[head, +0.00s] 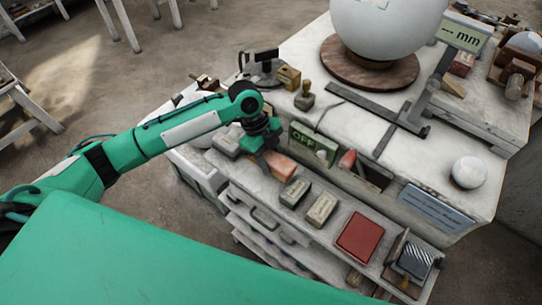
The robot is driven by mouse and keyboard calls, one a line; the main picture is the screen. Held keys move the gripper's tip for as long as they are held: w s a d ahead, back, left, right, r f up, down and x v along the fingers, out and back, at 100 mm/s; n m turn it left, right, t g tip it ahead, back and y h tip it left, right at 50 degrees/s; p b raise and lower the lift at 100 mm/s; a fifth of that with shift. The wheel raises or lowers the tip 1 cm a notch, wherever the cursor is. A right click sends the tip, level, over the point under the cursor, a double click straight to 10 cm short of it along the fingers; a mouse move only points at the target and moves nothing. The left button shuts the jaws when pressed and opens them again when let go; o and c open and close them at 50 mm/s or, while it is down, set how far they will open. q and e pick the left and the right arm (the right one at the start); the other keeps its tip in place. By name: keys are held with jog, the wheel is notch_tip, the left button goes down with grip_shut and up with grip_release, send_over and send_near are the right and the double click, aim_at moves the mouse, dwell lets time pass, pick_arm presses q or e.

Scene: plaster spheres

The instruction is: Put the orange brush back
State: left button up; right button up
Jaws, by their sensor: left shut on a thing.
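An orange-pink block (282,167), which looks like the orange brush, is at the upper shelf along the front of the white workbench (310,130). My left gripper (264,158) comes down on its left end and is shut on it. The fingertips are partly hidden, and I cannot tell whether the block touches the shelf. My right gripper is not in view.
Grey and tan blocks (321,209) and a red pad (359,236) lie along the shelf. A green OFF sign (303,138) stands just right of my gripper. A large white sphere (388,25) rests on a round brown base (369,68). A small white ball (469,172) sits right.

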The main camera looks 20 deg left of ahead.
pick_arm(q)
jog(key=shift+f, duration=0.2)
jog(key=shift+f, duration=0.1)
jog(key=shift+f, duration=0.5)
jog(key=o, duration=1.1)
jog(key=shift+c, duration=0.2)
